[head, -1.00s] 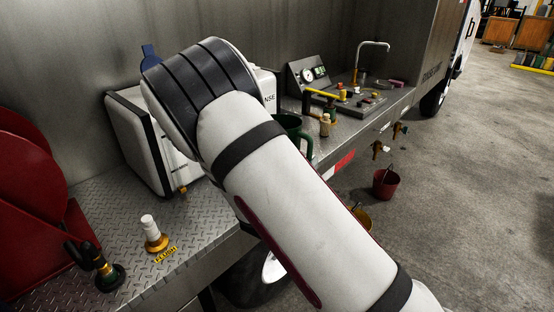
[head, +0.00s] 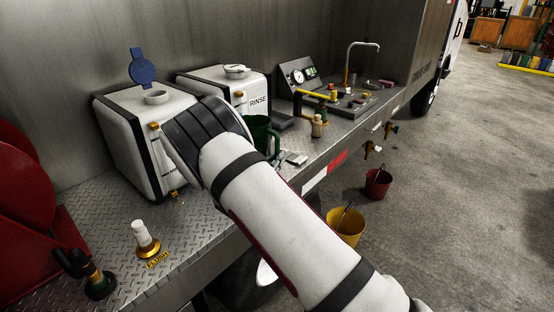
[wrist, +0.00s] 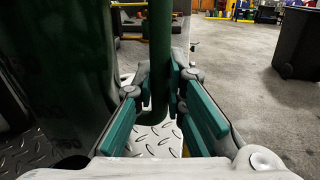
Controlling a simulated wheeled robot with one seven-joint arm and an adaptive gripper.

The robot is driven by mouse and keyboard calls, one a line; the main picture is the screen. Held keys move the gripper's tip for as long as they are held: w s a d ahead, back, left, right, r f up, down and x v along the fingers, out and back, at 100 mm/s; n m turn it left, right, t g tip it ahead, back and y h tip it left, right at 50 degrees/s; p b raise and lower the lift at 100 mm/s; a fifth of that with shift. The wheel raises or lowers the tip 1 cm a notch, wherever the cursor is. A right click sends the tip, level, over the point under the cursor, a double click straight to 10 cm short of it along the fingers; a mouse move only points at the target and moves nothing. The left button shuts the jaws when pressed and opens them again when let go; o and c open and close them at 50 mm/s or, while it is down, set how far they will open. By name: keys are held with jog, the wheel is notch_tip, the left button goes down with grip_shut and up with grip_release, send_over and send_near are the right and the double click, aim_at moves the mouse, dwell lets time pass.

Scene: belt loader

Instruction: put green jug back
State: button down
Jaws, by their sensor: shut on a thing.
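The green jug (head: 259,131) is upright over the diamond-plate deck, in front of the white RINSE box and just beyond my wrist in the head view. In the wrist view its dark green body (wrist: 62,75) fills the left side, and its vertical handle (wrist: 160,55) runs between my fingers. My gripper (wrist: 160,88) is shut on the handle, with one green-padded finger on each side. My arm hides the gripper and part of the jug in the head view. I cannot tell whether the jug's base touches the deck.
A white box with an open blue lid (head: 142,67) stands left of the RINSE box (head: 237,88). A white-topped brass fitting (head: 145,239) and a black-handled valve (head: 92,274) stand on the near deck. Yellow (head: 345,229) and red (head: 378,184) buckets are below the deck edge.

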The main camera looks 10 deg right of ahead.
jog(key=shift+f, duration=0.25)
jog(key=c, duration=1.6)
grip_release()
jog(key=shift+f, duration=0.1)
jog(key=shift+c, duration=0.2)
